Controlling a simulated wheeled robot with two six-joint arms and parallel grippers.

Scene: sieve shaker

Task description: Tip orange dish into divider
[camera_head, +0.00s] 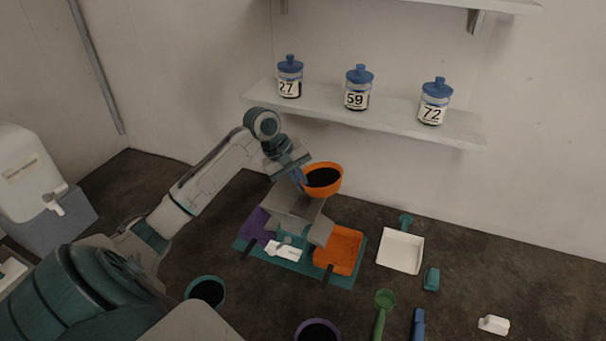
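The orange dish (335,187) is a round bowl with dark grains inside. It is upright or nearly so, above the back of the divider. My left gripper (303,180) is at its left rim and looks shut on it. The divider (296,203) is a grey chute-like piece with sloping arms, standing on a teal mat (343,281). An orange tray (338,251) lies under its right arm and a purple tray (257,225) under its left arm. My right gripper is not in view.
A teal bowl (207,290) and a purple bowl (318,332) stand in front. A white pan (400,252), green scoop (382,311), blue tool (417,324) and teal block (431,279) lie right. Numbered jars (356,88) stand on the shelf (388,116) behind.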

